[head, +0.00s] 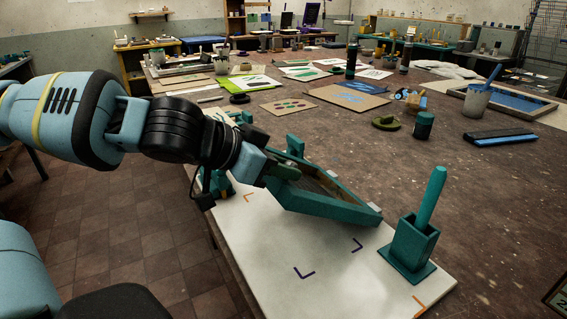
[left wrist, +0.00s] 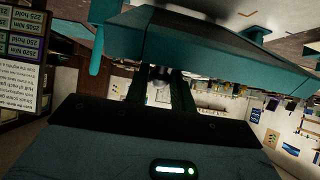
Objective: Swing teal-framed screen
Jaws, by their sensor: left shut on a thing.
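The teal-framed screen (head: 325,207) is tilted above a white board (head: 272,246), its left end higher than its right end. My left gripper (head: 285,174) is shut on the screen's frame near its left end; the exact contact is partly hidden by the gripper. In the left wrist view the teal frame (left wrist: 215,45) spans the top, beyond the two dark fingers (left wrist: 162,88). Teal hinge or clamp parts stand at the board's far left, partly behind my arm. My right gripper is not in view.
A teal holder (head: 407,251) with an upright teal-handled tool (head: 431,196) stands on the board's right side. Dark corner marks lie on bare white board in front.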

